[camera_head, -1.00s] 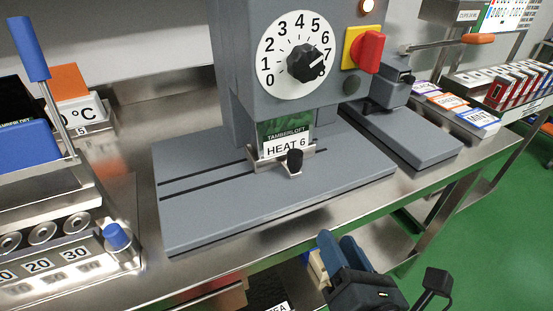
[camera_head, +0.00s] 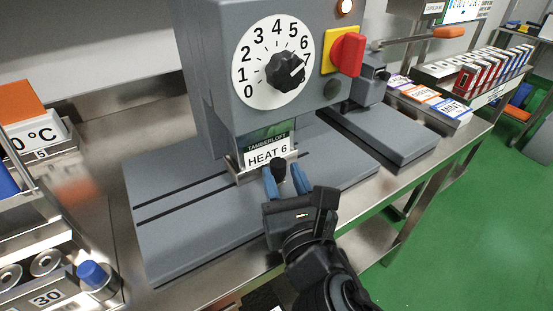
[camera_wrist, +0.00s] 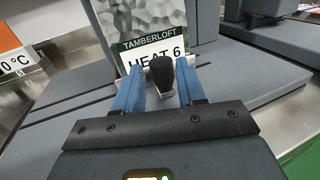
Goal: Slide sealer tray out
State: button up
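The grey sealer (camera_head: 205,90) stands on the steel bench, with a slotted base plate (camera_head: 165,235) in front of it. Its tray (camera_head: 238,178) is a metal holder at the slots, under the sealer head, bearing a green packet with a "HEAT 6" label (camera_head: 268,155). A black knob (camera_head: 278,168) sticks up at the tray's front; it also shows in the wrist view (camera_wrist: 162,74). My gripper (camera_head: 284,178) is open, its blue fingers on either side of the knob. In the wrist view, gaps show between knob and both fingers (camera_wrist: 160,90).
The dial (camera_head: 272,62) points near 7, beside a red switch (camera_head: 347,54) on yellow. A lit lamp (camera_head: 345,6) is above. A second grey plate (camera_head: 390,135) lies to the right. A blue-knobbed device (camera_head: 92,274) stands at left. The base plate's front is clear.

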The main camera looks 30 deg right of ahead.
aim_at(280, 169)
jog(key=shift+x, duration=2.05)
jog(key=shift+c, duration=0.3)
grip_shut()
